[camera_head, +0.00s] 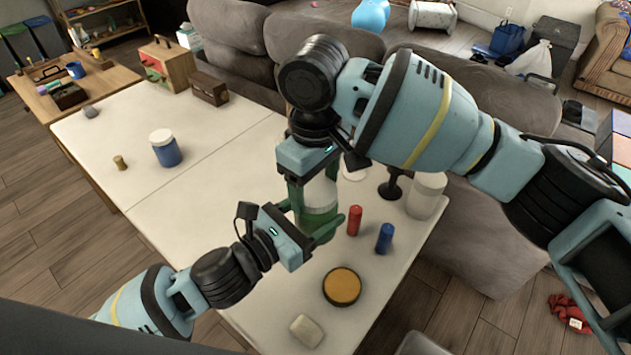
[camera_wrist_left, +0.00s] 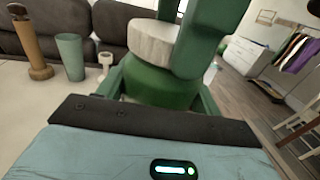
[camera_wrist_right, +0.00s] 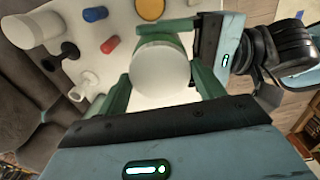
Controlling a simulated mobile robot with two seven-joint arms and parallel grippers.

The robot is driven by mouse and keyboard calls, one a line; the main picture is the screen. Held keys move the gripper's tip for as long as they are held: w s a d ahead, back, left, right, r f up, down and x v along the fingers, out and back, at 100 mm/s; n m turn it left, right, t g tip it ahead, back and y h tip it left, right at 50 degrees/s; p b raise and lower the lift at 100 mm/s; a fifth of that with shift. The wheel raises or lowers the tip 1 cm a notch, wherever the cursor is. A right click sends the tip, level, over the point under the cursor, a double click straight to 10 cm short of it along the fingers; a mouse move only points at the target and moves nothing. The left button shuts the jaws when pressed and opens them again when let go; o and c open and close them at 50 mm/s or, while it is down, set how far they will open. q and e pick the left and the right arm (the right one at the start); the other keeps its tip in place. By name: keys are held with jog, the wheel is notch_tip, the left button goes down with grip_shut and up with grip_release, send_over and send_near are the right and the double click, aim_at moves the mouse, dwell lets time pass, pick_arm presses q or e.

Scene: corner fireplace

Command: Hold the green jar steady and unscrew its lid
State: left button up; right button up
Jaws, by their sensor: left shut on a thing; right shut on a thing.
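The green jar (camera_head: 318,224) stands upright at the near part of the white table, partly covered by my grippers. My left gripper (camera_head: 325,212) is shut around the jar's body from the side; the green body also shows between its fingers in the left wrist view (camera_wrist_left: 150,88). The pale lid (camera_wrist_left: 153,40) sits on top of the jar, with no clear gap seen. My right gripper (camera_head: 314,187) reaches down from above and is shut on the lid, whose round white top (camera_wrist_right: 160,76) shows between its fingers in the right wrist view.
Close by on the table (camera_head: 235,190) are a red cylinder (camera_head: 354,221), a blue cylinder (camera_head: 385,238), a yellow-topped round tin (camera_head: 342,287), a pale block (camera_head: 306,331) and a white canister (camera_head: 426,195). A blue jar (camera_head: 166,150) stands farther left. A grey sofa (camera_head: 235,60) borders the table.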

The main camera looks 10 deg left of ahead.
jog(key=n, duration=0.4)
jog(key=shift+n, duration=0.4)
jog(key=n, duration=0.4)
jog(key=shift+n, duration=0.3)
jog(key=n, duration=0.4)
jog(key=shift+n, duration=0.3)
jog(key=n, duration=0.4)
jog(key=shift+r, duration=0.1)
jog(key=shift+r, duration=0.2)
jog(key=shift+r, duration=0.75)
jog(key=shift+r, duration=0.25)
